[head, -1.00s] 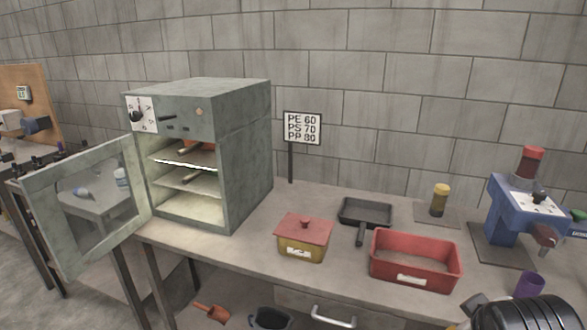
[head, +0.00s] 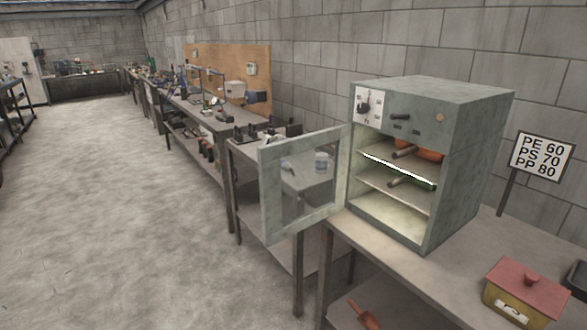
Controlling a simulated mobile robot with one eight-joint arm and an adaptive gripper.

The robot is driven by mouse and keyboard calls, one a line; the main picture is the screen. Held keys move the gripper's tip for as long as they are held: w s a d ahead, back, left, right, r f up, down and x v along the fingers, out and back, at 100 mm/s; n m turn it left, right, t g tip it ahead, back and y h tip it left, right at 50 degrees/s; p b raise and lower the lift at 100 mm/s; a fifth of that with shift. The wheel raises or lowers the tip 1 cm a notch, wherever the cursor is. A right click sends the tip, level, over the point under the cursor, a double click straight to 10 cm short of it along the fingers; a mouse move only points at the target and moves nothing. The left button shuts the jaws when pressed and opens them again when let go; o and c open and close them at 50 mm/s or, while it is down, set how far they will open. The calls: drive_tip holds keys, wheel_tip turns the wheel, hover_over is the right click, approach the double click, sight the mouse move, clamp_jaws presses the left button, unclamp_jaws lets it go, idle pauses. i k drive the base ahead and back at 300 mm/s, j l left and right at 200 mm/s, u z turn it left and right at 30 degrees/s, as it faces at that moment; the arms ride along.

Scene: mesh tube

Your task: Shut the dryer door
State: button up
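The dryer (head: 470,130) is a grey-green metal cabinet standing on the workbench at the right of the head view. Its door (head: 271,203), a framed panel with a clear window, is hinged at the cabinet's left front edge and stands wide open, swung out to the left past the bench edge. Inside, the lit shelves (head: 375,176) hold an orange item (head: 431,155) and some rod-like pieces. My gripper is not in view, so its state does not show.
The dryer's workbench (head: 400,267) also bears a red-lidded yellow box (head: 524,297) and a sign (head: 541,155). An orange scoop (head: 362,314) lies lower down. More benches (head: 215,123) line the wall behind the door. The grey floor (head: 130,210) at the left is open.

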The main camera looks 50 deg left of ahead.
sight(270, 182)
drive_tip(key=j, duration=1.55)
drive_tip(key=k+j, duration=0.1)
drive_tip(key=j, duration=3)
drive_tip(key=k+j+u, duration=0.15)
drive_tip(key=u, duration=0.35)
drive_tip(key=k+j, duration=0.05)
